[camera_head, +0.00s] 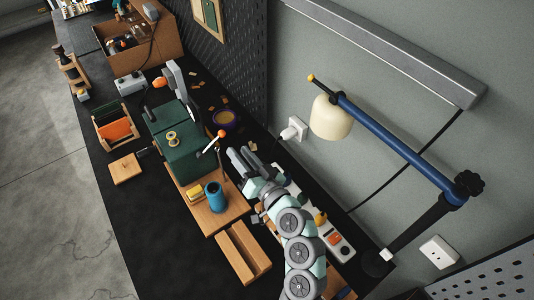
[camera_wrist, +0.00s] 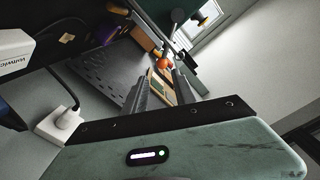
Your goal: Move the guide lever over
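A thin pale lever with an orange knob (camera_head: 221,134) sticks out at the right side of the green press (camera_head: 183,150). A second, thicker grey lever with an orange knob (camera_head: 160,82) stands at the press's far end; I cannot tell for certain which is the guide lever. My gripper (camera_head: 241,157) is just right of the thin lever's knob, apart from it. In the wrist view, my gripper (camera_wrist: 160,95) has its two fingers apart with nothing between them. An orange knob (camera_wrist: 165,63) on a rod shows beyond the fingertips, with part of the green press behind.
A grooved wooden block (camera_head: 243,252) lies nearer. A lamp (camera_head: 332,117) and wall plug (camera_head: 294,130) are to the right.

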